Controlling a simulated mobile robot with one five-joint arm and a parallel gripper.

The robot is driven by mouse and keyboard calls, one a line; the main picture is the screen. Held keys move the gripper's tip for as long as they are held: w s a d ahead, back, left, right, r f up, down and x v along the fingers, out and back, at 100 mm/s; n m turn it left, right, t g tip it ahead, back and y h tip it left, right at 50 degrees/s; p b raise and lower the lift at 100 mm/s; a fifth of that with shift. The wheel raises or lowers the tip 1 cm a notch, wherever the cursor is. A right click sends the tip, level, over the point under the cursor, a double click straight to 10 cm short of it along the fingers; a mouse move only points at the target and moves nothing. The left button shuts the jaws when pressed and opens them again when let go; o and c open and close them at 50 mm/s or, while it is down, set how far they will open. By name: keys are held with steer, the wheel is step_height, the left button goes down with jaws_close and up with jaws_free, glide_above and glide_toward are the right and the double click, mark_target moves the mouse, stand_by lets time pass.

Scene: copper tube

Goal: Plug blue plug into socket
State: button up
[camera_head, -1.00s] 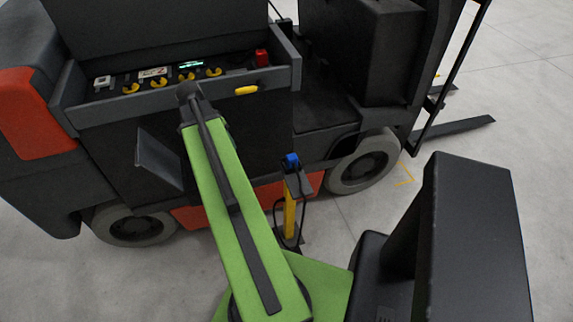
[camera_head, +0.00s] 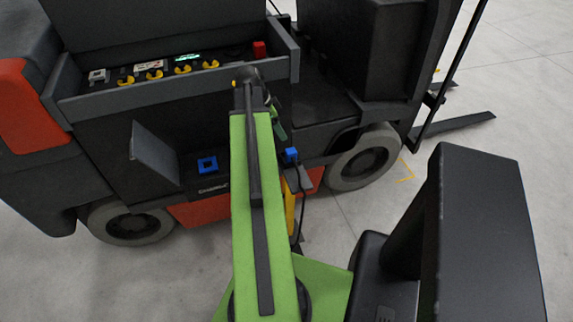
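The blue plug (camera_head: 291,155) sits on top of a yellow post (camera_head: 290,205) beside the forklift, with a black cable hanging from it. The blue square socket (camera_head: 207,164) is on the forklift's dark side panel, left of my arm, above a small white label. My green arm rises through the middle, between socket and plug. A small dark and green part of its far end (camera_head: 277,126) shows right of the elbow, just above and left of the plug. My gripper's fingers cannot be made out, and no contact with the plug can be seen.
A dark flap (camera_head: 154,156) sticks out left of the socket. Above is a control tray (camera_head: 165,92) with yellow knobs and a red button (camera_head: 259,49). The forklift's front wheel (camera_head: 364,158) is right of the post.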

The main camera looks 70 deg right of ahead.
steer(key=b, duration=0.6)
glide_above(292, 150)
steer(key=w+a, duration=0.1)
steer(key=w, duration=0.1)
step_height(292, 150, down, 8)
steer(key=shift+a+r, duration=0.15)
steer(key=shift+r, duration=0.2)
steer(key=b+x, duration=0.4)
steer(key=x, duration=0.1)
steer(key=shift+a+f+b, duration=0.15)
steer(key=shift+f+b, duration=0.15)
steer(key=shift+b, duration=0.1)
steer(key=shift+s+r, duration=0.1)
steer(key=shift+r, duration=0.1)
jaws_close()
